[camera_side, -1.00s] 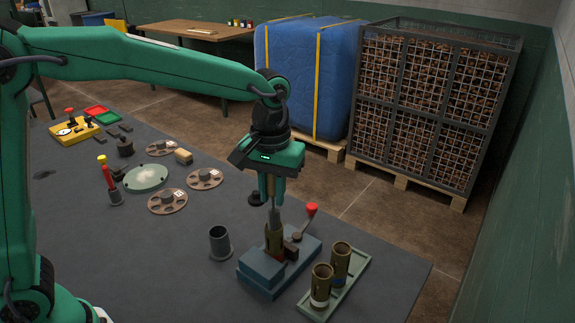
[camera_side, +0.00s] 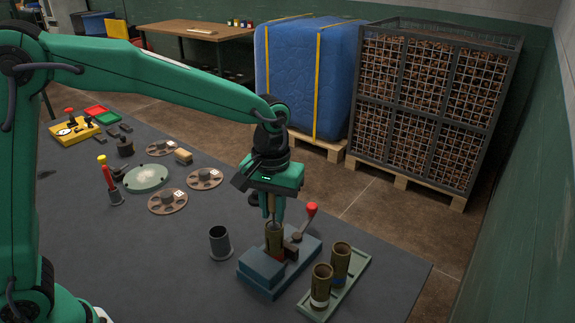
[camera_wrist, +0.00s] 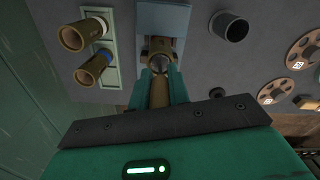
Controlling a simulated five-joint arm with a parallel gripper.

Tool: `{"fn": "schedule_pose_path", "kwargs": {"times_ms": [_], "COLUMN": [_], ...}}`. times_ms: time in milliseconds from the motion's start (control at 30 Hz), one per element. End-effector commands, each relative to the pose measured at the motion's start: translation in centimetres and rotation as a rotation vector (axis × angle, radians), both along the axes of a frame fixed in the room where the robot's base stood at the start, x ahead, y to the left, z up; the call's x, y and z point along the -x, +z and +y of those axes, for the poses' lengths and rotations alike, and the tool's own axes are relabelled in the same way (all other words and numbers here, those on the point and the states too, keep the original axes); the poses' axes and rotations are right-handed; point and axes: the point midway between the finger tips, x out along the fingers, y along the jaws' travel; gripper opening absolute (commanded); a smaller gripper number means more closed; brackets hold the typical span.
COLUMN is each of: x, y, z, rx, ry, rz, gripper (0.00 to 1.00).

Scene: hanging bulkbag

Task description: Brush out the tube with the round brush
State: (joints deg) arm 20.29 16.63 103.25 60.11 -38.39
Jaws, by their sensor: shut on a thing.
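A brass-brown tube (camera_side: 275,240) stands upright in a blue vise (camera_side: 265,275) with a red-knobbed lever. My gripper (camera_side: 272,214) is directly above the tube, pointing down, shut on the round brush (camera_side: 271,207). The brush's thin grey shaft runs down into the tube's open mouth; its bristle end is hidden inside. In the wrist view, the brush's brown handle (camera_wrist: 159,93) lies between my fingers (camera_wrist: 162,76), with the tube (camera_wrist: 160,48) beyond them in the vise (camera_wrist: 163,20).
A dark grey cup (camera_side: 220,243) stands left of the vise. Two similar brown tubes (camera_side: 321,287) stand on a pale green tray (camera_side: 347,290) at right. Disc-shaped parts (camera_side: 205,179) and a round green dish (camera_side: 146,178) lie further left.

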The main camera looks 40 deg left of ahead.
Motion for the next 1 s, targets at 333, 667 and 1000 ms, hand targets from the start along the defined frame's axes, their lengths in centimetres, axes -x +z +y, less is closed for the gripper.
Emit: {"fn": "schedule_pose_path", "kwargs": {"times_ms": [333,667,1000], "x": [0.0,0.1,0.2], "y": [-2.3,-3.4,-2.9], "z": [0.0,0.0,0.0], "rx": [-0.001,-0.002,-0.002], "ry": [0.000,0.000,-0.001], "rz": [0.001,0.006,0.005], "gripper": [0.00,0.00,0.00]}}
